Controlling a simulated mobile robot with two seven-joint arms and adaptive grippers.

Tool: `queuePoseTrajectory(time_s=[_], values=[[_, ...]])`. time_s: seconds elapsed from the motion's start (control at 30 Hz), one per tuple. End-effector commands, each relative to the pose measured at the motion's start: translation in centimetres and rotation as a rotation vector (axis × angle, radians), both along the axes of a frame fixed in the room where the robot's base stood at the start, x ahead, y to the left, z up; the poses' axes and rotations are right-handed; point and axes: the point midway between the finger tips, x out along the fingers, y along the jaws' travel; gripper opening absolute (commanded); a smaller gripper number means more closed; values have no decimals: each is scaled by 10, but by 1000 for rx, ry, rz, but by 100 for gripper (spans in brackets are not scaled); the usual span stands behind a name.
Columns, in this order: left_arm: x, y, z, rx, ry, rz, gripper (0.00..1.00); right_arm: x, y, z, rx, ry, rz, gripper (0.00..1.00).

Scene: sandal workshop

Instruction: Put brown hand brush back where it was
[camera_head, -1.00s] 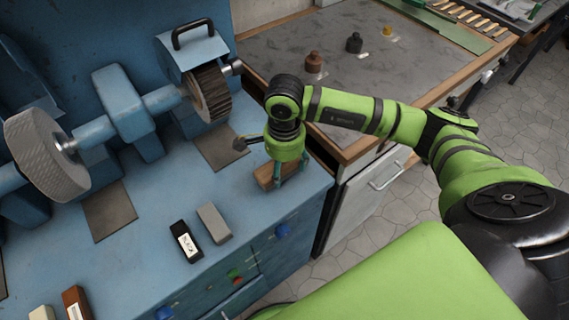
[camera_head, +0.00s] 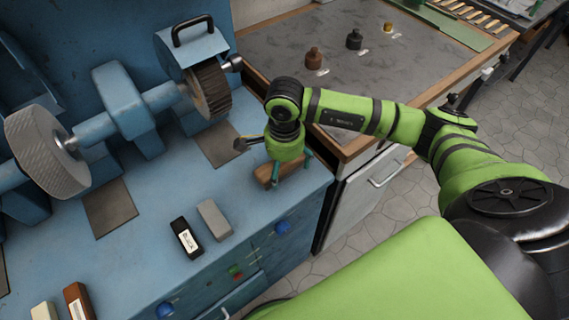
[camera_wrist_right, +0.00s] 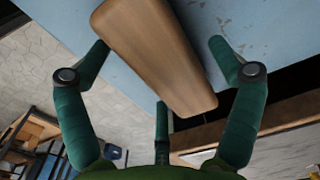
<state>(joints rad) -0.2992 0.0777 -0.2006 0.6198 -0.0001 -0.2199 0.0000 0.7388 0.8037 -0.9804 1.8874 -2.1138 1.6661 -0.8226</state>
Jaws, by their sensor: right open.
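The brown hand brush (camera_head: 267,174) lies at the right end of the blue bench top, near its edge. It is a long wooden block with rounded edges. My right gripper (camera_head: 289,172) is directly over it, pointing down, with green fingers around the brush. In the right wrist view the brush (camera_wrist_right: 155,50) lies between the spread fingers of the open gripper (camera_wrist_right: 160,62), and I see gaps beside it. I cannot see bristles; its underside is hidden. My left gripper is not in view.
The blue bench (camera_head: 150,240) carries a grinding machine with a grey wheel (camera_head: 45,150) and a bristle wheel (camera_head: 211,90). A black block (camera_head: 187,238) and a grey block (camera_head: 214,220) lie in front. A grey-topped table (camera_head: 290,50) with small bottles stands beyond.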

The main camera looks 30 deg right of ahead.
Motion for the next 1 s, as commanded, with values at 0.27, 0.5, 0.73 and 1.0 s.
queuePoseTrajectory(time_s=[0.27, 0.5, 0.73, 1.0], values=[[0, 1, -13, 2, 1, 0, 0, 2, 0, 44, 1, -9, 0, 92], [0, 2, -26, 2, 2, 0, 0, 1, 1, 94, 0, -6, 1, 92], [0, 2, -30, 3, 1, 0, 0, 0, 1, 119, 0, -1, 0, 92], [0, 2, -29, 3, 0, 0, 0, -1, 1, 122, 0, 0, 0, 92]])
